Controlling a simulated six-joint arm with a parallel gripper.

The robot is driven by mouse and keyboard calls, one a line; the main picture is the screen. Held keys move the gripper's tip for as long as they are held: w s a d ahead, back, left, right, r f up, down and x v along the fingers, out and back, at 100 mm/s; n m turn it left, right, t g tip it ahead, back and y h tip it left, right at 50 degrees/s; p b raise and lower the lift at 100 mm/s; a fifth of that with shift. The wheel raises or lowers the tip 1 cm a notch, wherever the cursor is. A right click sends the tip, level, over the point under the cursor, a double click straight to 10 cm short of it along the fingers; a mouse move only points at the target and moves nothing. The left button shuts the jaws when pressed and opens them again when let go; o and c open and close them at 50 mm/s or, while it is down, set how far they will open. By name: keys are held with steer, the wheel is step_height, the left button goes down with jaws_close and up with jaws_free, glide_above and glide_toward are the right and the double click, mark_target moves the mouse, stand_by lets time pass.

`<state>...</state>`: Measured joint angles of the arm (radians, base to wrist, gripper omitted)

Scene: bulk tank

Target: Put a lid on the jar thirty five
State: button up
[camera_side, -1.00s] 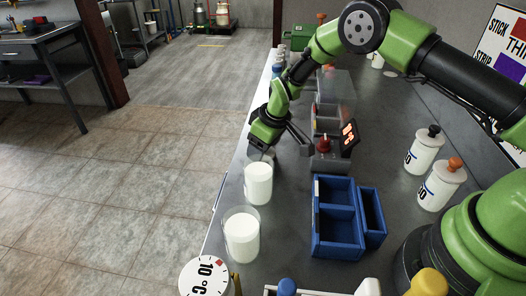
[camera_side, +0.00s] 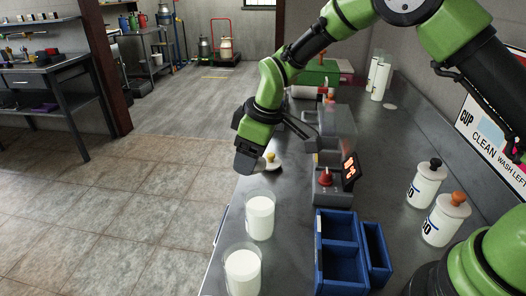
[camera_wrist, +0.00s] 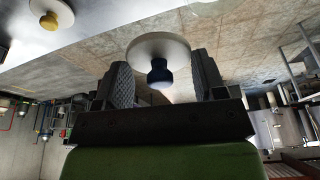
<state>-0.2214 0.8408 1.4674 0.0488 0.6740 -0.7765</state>
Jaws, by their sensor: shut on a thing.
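My gripper (camera_wrist: 163,88) is shut on a lid (camera_wrist: 158,48), a pale disc with a dark blue knob, seen between the two jaws in the wrist view. In the side view my gripper (camera_side: 247,162) is over the bench's left edge, beyond the jars; the held lid cannot be made out there. A second pale lid with a yellow knob (camera_side: 271,160) lies on the bench beside it, also in the wrist view (camera_wrist: 50,18). Two open glass jars of white liquid, a farther one (camera_side: 260,217) and a nearer one (camera_side: 242,270), stand along the left edge. No number is readable on them.
A blue divided bin (camera_side: 338,250) stands right of the jars. A device with a red knob (camera_side: 325,178) and a lit display (camera_side: 349,170) is behind it. White bottles with black (camera_side: 426,184) and orange (camera_side: 446,218) stoppers stand at right.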

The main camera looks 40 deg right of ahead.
steer(key=s+a+r+n+g, duration=0.1)
steer(key=s+a+r+n, duration=0.1)
steer(key=s+a+n, duration=0.3)
step_height(320, 180, up, 2)
steer(key=n+g+y, duration=0.1)
steer(key=n, duration=0.3)
glide_above(241, 245)
steer(key=s+a, duration=0.1)
steer(key=s, duration=0.1)
steer(key=shift+s+a, duration=0.1)
steer(key=shift+s, duration=0.05)
steer(key=shift+f, duration=3.3)
steer(key=o, duration=1)
